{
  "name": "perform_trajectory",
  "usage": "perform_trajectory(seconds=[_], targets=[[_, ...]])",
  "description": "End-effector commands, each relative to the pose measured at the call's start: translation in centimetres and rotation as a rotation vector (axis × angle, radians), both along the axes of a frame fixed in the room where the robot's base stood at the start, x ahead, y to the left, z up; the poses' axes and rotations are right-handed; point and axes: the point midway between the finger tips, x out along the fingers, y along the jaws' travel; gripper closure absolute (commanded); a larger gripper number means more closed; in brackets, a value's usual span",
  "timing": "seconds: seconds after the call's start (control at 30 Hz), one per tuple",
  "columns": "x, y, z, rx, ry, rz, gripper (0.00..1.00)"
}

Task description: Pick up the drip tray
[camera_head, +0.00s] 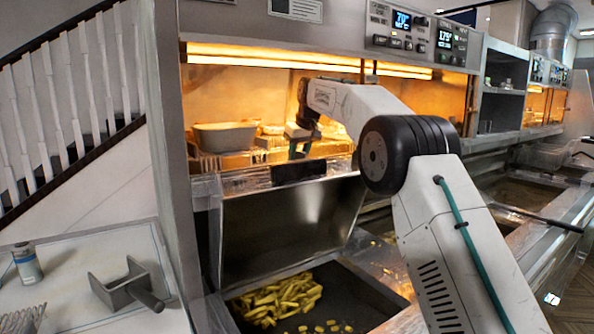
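A grey rectangular tray (225,136) sits on the lit shelf of the warming cabinet, at its left. It may be the drip tray, but I cannot tell for sure. My gripper (298,146) is inside the cabinet opening, to the right of this tray and apart from it in the picture. The fingers point down above a dark block (299,171) at the shelf's front edge. The fingers are small and dark, so I cannot see whether they are open or shut, or whether they touch the block.
A metal rack (207,164) is under the grey tray. A steel panel (285,228) slopes down to a bin of fries (275,302). A worktop (68,262) at the left holds a can (27,263) and a metal scoop (128,286). Fryer basins lie at the right.

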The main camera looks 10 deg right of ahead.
Motion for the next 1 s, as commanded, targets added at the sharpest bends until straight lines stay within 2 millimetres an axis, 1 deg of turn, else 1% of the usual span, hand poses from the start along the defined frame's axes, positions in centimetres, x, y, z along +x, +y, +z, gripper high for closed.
perform_trajectory(seconds=[0.07, 0.27, 0.3, 0.37, 0.4, 0.77, 1.0], targets=[[0.2, 0.1, -0.6, 0.0, 0.0, 0.0, 0.65], [0.2, 0.1, -0.7, 0.0, 0.0, 0.0, 0.65], [0.2, 0.1, -0.7, 0.0, 0.0, 0.0, 0.77], [0.2, 0.1, -0.7, 0.0, 0.0, 0.0, 0.93], [0.2, 0.1, -0.6, 0.0, 0.0, 0.0, 1.0], [0.2, 0.1, -0.5, 0.0, -0.002, 0.0, 1.0], [0.3, 0.1, 0.7, 0.0, -0.004, 0.0, 1.0]])
